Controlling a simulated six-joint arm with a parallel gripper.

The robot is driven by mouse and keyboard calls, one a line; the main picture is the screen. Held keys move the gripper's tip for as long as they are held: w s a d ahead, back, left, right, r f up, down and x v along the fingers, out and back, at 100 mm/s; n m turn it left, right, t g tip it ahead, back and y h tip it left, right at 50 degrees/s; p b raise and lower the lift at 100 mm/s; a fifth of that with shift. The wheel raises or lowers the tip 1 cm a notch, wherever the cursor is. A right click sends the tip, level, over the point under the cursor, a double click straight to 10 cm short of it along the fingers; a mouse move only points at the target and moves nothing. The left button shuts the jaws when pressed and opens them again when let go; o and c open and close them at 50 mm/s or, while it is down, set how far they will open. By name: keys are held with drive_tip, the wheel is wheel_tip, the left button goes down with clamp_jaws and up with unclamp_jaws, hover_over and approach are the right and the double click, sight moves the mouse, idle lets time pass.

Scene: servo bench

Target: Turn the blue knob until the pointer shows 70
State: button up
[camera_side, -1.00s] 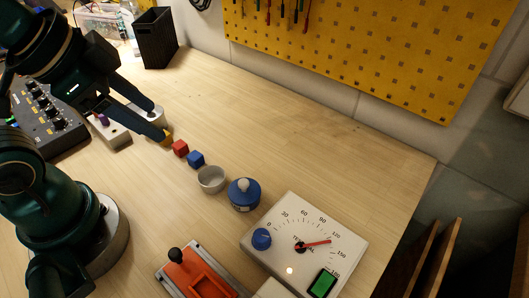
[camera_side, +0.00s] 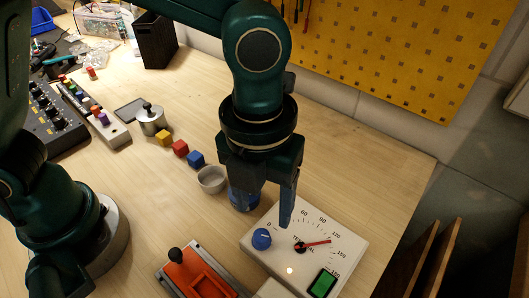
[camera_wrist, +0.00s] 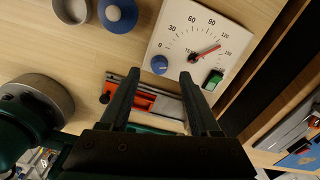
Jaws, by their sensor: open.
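The white dial box (camera_side: 333,262) stands at the table's right. Its red pointer (camera_side: 318,242) reads a little past 120 and also shows in the wrist view (camera_wrist: 207,51). The blue knob (camera_side: 261,239) is on the box's left part, by the 0 mark. My gripper (camera_side: 264,208) is open and empty, pointing down above the box's left side. In the wrist view my gripper (camera_wrist: 160,75) has its fingertips on either side of the knob (camera_wrist: 159,65) in the picture. The fingers look apart from the knob.
A blue lidded jar (camera_side: 243,200) is partly hidden behind my gripper, beside a grey bowl (camera_side: 211,179). An orange tray with a black handle (camera_side: 199,276) lies left of the box. Blue, red and yellow cubes (camera_side: 180,148) stand further back. The back right table is clear.

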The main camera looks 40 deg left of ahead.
sight(261, 235)
drive_tip(key=shift+s+d+f, duration=0.2)
drive_tip(key=shift+s+f, duration=0.25)
drive_tip(key=shift+f, duration=2.45)
drive_tip(key=shift+c, duration=0.3)
clamp_jaws()
